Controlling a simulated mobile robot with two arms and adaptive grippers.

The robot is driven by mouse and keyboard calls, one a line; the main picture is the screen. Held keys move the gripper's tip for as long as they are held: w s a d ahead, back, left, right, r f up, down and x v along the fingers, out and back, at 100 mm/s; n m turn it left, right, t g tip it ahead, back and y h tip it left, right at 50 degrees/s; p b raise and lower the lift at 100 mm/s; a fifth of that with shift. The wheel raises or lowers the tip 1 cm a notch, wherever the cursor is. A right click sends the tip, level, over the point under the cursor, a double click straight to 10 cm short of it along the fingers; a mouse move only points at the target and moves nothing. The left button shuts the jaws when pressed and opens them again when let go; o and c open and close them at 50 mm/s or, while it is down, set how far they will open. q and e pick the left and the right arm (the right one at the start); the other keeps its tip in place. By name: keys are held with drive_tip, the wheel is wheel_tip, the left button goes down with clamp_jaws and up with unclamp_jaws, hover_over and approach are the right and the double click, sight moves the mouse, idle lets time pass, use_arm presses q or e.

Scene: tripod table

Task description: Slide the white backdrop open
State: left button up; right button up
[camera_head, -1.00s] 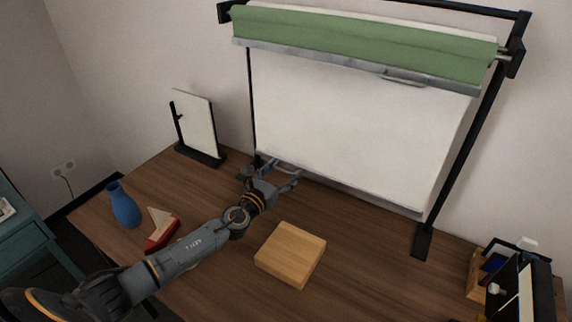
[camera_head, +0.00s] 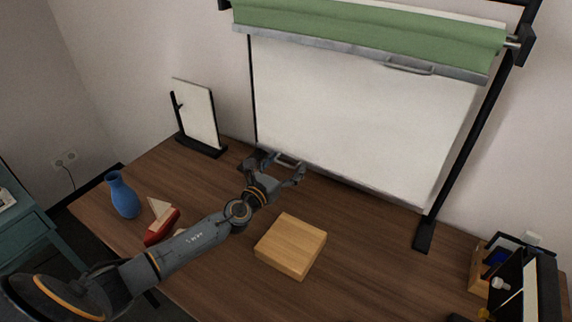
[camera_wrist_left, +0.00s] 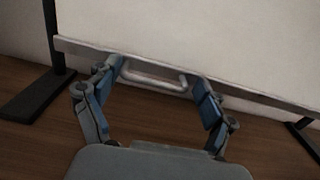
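The white backdrop (camera_head: 350,120) hangs as a broad sheet from the black frame down close to the wooden table. A grey bar runs along its lower edge, with a handle (camera_wrist_left: 155,82) at the left part; the handle also shows in the head view (camera_head: 288,160). My left gripper (camera_head: 282,166) is at this handle, with its fingers spread. In the left wrist view, the fingers of the gripper (camera_wrist_left: 156,75) stand on either side of the handle; whether they touch it I cannot tell. My right gripper is not in view.
A green backdrop (camera_head: 350,35) with its own bar and handle (camera_head: 408,67) hangs short above. A wooden block (camera_head: 290,246), a blue vase (camera_head: 122,195), a red-and-white toy boat (camera_head: 161,222) and a small white panel (camera_head: 195,112) stand on the table (camera_head: 370,285).

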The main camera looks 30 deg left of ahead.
use_arm(q)
drive_tip(key=shift+s, duration=0.15)
drive_tip(key=s, duration=0.7)
drive_tip(key=s+a, duration=0.1)
drive_tip(key=s, duration=0.3)
drive_tip(key=shift+s, duration=0.35)
